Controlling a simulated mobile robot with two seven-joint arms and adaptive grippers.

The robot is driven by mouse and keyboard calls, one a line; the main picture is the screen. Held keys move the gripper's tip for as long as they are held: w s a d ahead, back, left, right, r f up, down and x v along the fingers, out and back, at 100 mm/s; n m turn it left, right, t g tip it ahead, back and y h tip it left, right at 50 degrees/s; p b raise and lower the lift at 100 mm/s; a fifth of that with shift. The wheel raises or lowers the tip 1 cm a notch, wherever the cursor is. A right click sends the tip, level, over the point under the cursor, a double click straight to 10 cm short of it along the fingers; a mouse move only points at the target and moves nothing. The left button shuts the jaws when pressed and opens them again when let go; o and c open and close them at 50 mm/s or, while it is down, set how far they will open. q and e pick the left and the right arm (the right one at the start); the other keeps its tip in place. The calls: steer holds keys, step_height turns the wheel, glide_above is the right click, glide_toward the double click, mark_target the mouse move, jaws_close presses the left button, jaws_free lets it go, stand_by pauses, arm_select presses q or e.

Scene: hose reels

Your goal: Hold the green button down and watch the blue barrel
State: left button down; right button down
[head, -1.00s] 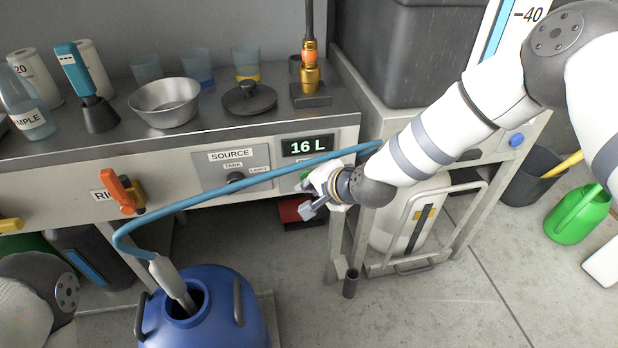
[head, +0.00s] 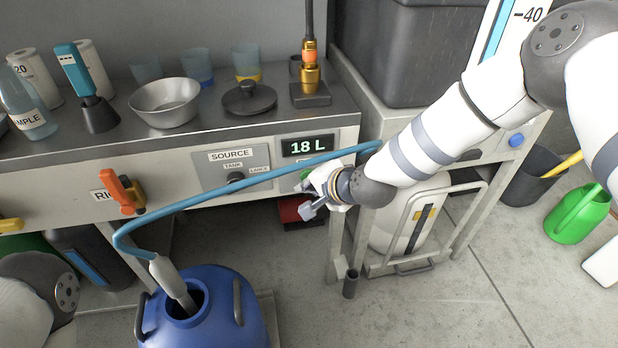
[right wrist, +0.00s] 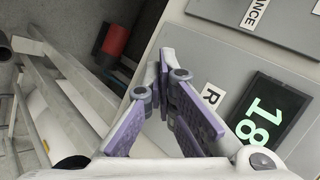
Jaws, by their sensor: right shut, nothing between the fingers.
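The green button (head: 306,174) is on the bench's front panel, below the display (head: 307,145), which reads 18 L. Most of the button is hidden behind my right gripper (head: 311,196). My right gripper is shut and empty, with its tips at the panel by the button; it also shows in the right wrist view (right wrist: 160,62), where the button is hidden. The blue barrel (head: 212,318) stands on the floor at the bottom. A grey nozzle (head: 172,282) on the blue hose (head: 205,198) points into its dark opening; no liquid level is visible inside. My left gripper is out of view.
The SOURCE panel with a knob (head: 236,178) and an orange valve handle (head: 122,192) are on the bench front. A green watering can (head: 577,214) is at right.

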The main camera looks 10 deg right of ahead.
arm_select(q)
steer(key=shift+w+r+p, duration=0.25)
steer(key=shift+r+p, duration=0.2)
steer(key=shift+p, duration=0.1)
arm_select(e)
steer(key=shift+s, duration=0.95)
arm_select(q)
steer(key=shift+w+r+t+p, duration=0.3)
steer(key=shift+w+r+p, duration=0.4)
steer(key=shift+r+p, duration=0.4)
arm_select(e)
steer(key=s, duration=0.5)
